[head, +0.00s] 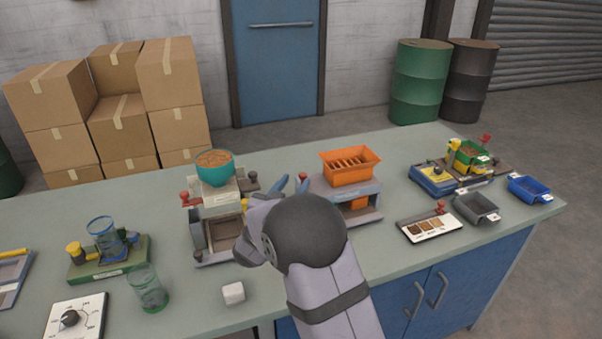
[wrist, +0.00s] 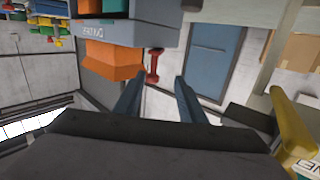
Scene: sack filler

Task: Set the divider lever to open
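The divider is a grey-blue unit with a slotted orange hopper (head: 350,166) on top, right of my gripper in the head view. Its grey body (wrist: 130,32) and orange part (wrist: 112,60) appear upside down in the wrist view. The red divider lever (wrist: 154,66) shows on the body's side, ahead of the gap between my fingers. In the head view only a bit of red (head: 303,175) shows by the right fingertip. My gripper (head: 293,183) is open and empty, its blue fingers (wrist: 157,90) apart. I see no contact with the lever; its exact setting is unclear.
A white cube (head: 233,293) and glass (head: 147,289) stand in front. A sample card (head: 432,226) and grey tray (head: 475,208) lie right.

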